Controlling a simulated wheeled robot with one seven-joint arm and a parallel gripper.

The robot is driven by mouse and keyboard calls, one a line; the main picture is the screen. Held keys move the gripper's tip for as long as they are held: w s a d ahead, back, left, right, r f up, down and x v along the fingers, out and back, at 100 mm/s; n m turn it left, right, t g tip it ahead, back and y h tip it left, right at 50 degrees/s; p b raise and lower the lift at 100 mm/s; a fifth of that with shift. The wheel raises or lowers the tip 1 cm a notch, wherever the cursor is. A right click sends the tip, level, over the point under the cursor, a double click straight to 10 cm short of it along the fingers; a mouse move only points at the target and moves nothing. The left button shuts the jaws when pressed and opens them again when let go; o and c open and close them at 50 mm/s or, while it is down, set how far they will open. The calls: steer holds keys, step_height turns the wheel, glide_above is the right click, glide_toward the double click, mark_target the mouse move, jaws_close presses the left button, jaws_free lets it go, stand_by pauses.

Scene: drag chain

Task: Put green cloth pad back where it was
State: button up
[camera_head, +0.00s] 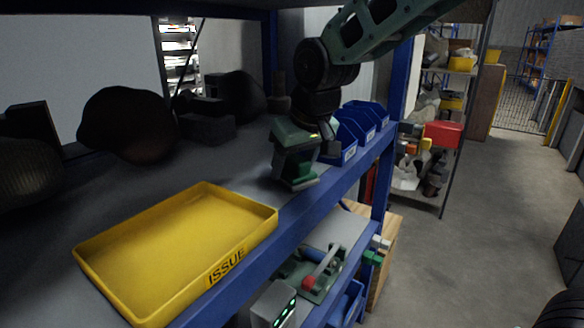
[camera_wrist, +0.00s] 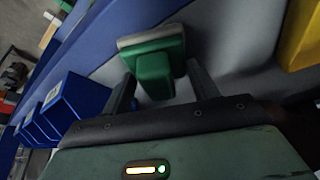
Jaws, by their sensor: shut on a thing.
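The green cloth pad (camera_head: 299,172) is a green block with a grey edge at its base. It is at the shelf's front edge, right of the yellow tray, and also shows in the wrist view (camera_wrist: 160,45). My gripper (camera_wrist: 160,82) is shut on the pad's narrower green grip part, with one finger on each side. In the head view my gripper (camera_head: 298,160) reaches down from above onto the pad. I cannot tell whether the pad's base touches the shelf. The contact faces of the fingers are partly hidden.
A yellow tray marked ISSUE (camera_head: 165,240) lies empty on the shelf (camera_head: 235,165). Blue bins (camera_head: 358,125) stand close to the right of my gripper. Dark rounded objects (camera_head: 125,122) sit further back. A lower shelf holds a red-handled tool (camera_head: 318,272).

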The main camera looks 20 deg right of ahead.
mark_target(304, 162)
steer(key=o, duration=0.9)
steer(key=shift+r, duration=0.1)
steer(key=v, duration=0.7)
steer(key=shift+s+r+b, duration=0.15)
steer(key=shift+s+b, duration=0.05)
steer(key=shift+b, duration=0.2)
